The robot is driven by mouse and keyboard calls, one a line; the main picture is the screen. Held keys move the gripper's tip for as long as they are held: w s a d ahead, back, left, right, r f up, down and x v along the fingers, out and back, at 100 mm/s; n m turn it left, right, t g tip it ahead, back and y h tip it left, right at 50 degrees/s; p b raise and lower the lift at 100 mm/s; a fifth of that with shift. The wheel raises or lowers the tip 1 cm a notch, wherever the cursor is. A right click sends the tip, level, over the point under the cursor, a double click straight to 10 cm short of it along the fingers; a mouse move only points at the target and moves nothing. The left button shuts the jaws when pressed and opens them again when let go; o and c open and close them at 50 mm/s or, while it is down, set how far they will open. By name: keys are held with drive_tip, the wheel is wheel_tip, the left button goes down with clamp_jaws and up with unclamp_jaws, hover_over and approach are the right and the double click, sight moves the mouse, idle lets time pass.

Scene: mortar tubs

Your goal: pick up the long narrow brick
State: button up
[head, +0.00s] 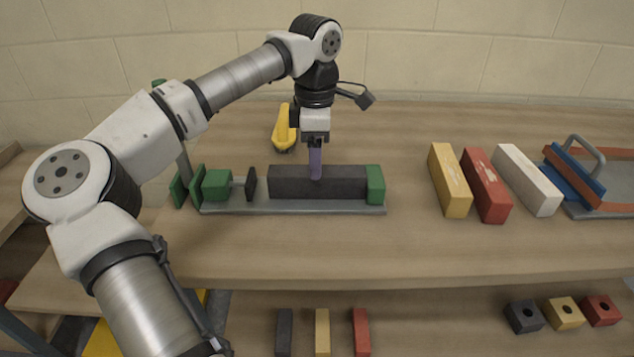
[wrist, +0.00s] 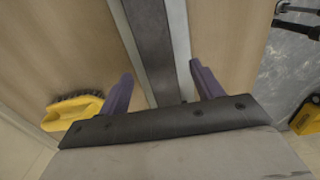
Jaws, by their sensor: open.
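The long narrow brick (head: 320,183) is dark grey and lies lengthwise on the grey rail (head: 290,209) of a clamp on the bench. Its right end is at the clamp's green end block (head: 375,184). A small gap shows between its left end and the black pad (head: 251,183). My gripper (head: 315,165) points down over the brick's middle, with a purple finger overlapping its top edge in the head view. In the wrist view my gripper (wrist: 160,72) is open, one finger on each side of the brick (wrist: 150,35). I cannot tell whether the fingers touch it.
A yellow brush (head: 283,128) lies behind the clamp. To the right stand a yellow brick (head: 450,180), a red brick (head: 486,185), a white brick (head: 527,180) and a blue-handled tool (head: 575,175). More bricks lie on the lower shelf. The bench front is clear.

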sight(317, 182)
drive_tip(key=shift+d+f, duration=0.15)
drive_tip(key=shift+f, duration=2.8)
drive_tip(key=shift+r, duration=0.1)
clamp_jaws()
